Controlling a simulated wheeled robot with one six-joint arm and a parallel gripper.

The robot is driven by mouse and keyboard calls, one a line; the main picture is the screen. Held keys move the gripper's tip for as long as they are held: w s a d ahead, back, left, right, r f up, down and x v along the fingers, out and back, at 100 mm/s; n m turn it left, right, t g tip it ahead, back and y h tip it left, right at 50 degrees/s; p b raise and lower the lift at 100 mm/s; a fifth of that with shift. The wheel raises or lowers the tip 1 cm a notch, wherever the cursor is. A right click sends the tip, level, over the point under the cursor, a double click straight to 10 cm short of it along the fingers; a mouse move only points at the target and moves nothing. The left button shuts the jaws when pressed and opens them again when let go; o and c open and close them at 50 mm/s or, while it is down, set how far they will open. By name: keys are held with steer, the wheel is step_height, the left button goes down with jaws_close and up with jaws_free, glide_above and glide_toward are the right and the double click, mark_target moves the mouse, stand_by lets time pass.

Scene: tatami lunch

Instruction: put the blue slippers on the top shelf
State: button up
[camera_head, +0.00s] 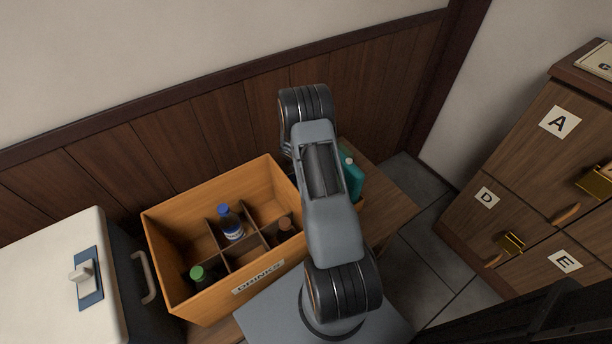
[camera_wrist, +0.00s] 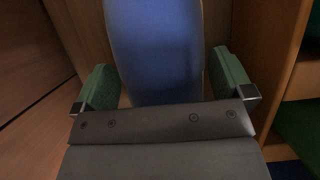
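In the wrist view a long, smooth blue thing (camera_wrist: 155,45), which looks like a blue slipper, lies lengthwise between the green pads of my gripper (camera_wrist: 165,85). The pads stand wide apart, one on each side of it. Narrow brown strips show beside its lower part, while its edges come close to the pads higher up. I cannot tell whether the pads touch it. Its lower end is hidden behind the dark gripper body. In the head view my arm points away and hides the gripper. No slippers and no top shelf can be made out there.
In the wrist view a wooden compartment edge (camera_wrist: 274,70) stands close on the right. The head view shows an orange drinks crate (camera_head: 190,305) with bottles, a teal container (camera_head: 352,182), a white-lidded cooler (camera_head: 45,285) and a lettered wooden cabinet (camera_head: 530,165). Grey floor (camera_head: 425,250) is clear between.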

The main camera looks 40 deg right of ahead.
steer(key=c, duration=0.7)
steer(key=shift+r, duration=0.15)
